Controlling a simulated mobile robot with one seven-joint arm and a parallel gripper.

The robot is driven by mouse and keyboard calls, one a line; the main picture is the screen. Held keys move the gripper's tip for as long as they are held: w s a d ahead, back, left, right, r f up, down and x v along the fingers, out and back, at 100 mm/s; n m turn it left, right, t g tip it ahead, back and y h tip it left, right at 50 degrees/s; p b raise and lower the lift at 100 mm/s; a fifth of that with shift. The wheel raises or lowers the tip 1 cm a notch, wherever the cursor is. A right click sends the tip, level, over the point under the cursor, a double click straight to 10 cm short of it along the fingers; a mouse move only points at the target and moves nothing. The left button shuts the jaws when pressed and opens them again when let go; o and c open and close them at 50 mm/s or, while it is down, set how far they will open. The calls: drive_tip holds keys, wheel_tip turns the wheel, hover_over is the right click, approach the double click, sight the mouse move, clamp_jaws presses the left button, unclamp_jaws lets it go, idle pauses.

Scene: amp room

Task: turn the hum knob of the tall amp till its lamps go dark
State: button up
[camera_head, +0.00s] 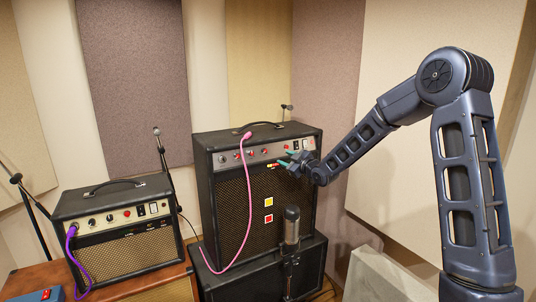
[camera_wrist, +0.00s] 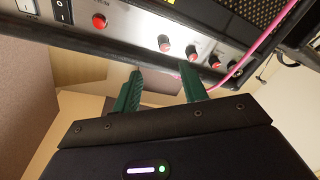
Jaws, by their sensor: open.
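The tall amp (camera_head: 228,210) is a black cabinet with a brown grille and a silver control panel along its upper front. The panel carries a row of red-capped knobs, seen in the wrist view as a left knob (camera_wrist: 165,43), a middle knob (camera_wrist: 191,53) and a right knob (camera_wrist: 214,61). A round red lamp (camera_wrist: 99,21) sits beside them. I cannot read which knob is marked hum. My gripper (camera_head: 283,158) is at the panel's right part. In the wrist view its green fingers (camera_wrist: 162,73) are apart and empty, just short of the panel, with the left knob roughly ahead of the gap.
A pink cable (camera_head: 249,200) hangs from the panel down the tall amp's front. A microphone (camera_head: 292,225) stands before it. A smaller amp (camera_head: 118,255) with a purple cable (camera_head: 71,250) stands on the left. Yellow and red squares (camera_head: 269,202) mark the tall amp's grille.

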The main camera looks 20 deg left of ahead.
sight(266, 151)
drive_tip(key=shift+y, duration=0.3)
drive_tip(key=x, duration=1.1)
drive_tip(key=shift+s+a+f, duration=0.15)
drive_tip(key=shift+a+f, duration=0.05)
drive_tip(key=shift+a, duration=0.3)
